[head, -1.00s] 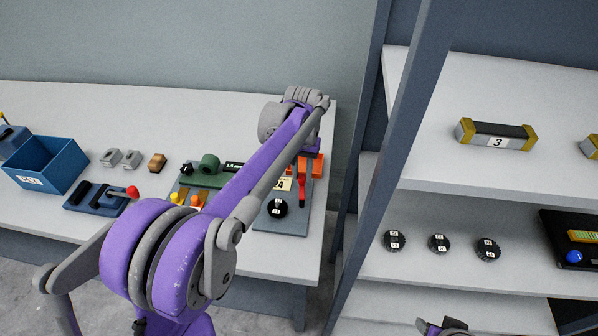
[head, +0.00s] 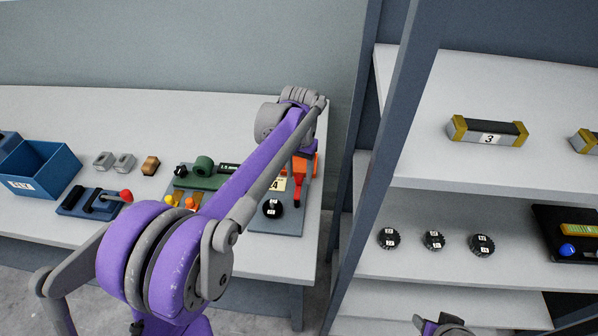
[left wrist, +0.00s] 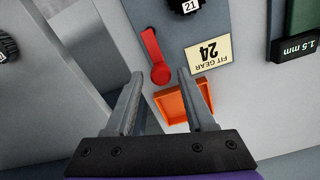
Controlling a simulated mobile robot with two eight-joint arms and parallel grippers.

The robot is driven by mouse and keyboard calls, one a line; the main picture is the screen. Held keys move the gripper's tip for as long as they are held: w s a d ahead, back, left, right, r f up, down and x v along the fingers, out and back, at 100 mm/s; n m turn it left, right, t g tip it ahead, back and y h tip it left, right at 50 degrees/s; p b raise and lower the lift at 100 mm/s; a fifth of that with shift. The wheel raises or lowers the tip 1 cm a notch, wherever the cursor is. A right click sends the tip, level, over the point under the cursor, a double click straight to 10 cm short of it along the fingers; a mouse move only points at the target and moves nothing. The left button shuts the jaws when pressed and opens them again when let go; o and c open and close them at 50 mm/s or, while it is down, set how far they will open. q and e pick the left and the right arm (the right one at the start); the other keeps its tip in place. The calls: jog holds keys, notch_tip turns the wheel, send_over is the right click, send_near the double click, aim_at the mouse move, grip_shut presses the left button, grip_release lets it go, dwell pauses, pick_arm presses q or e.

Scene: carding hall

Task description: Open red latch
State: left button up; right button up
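The red latch (left wrist: 152,48) is a slim bar with a round end, on a grey board (left wrist: 228,18). In the left wrist view the round end shows between the two fingertips of my left gripper (left wrist: 160,73). The fingers are apart and hold nothing; I cannot tell how far above the latch they are. In the head view the latch (head: 297,191) shows beside my left forearm, near the table's right end, and my left fingers are mostly hidden.
An orange open tray (left wrist: 185,103) and a "FIT GEAR 24" label (left wrist: 208,53) lie close to the latch. A black gear (head: 272,208) sits on the same board. A green fixture (head: 203,172) stands to the left. A shelf unit with an upright post (head: 382,150) rises just right.

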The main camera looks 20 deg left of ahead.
aim_at(299, 177)
pick_arm(q)
jog(key=shift+r, duration=0.1)
notch_tip(299, 177, up, 11)
jog(key=shift+f+p, duration=0.15)
jog(key=shift+p, duration=0.2)
dwell(0.3)
dwell(0.3)
jog(key=s+d+f+t, duration=0.1)
jog(key=s+f, duration=0.3)
jog(key=s, duration=0.4)
jog(key=s+d+f+t, duration=0.1)
jog(key=s+f+t, duration=0.1)
jog(key=s+f, duration=0.3)
jog(key=s+d+f+t, duration=0.1)
jog(key=s+f, duration=0.4)
jog(key=s, duration=0.6)
jog(key=shift+s+f+t, duration=0.15)
jog(key=shift+s+t, duration=0.15)
jog(key=shift+t, duration=0.4)
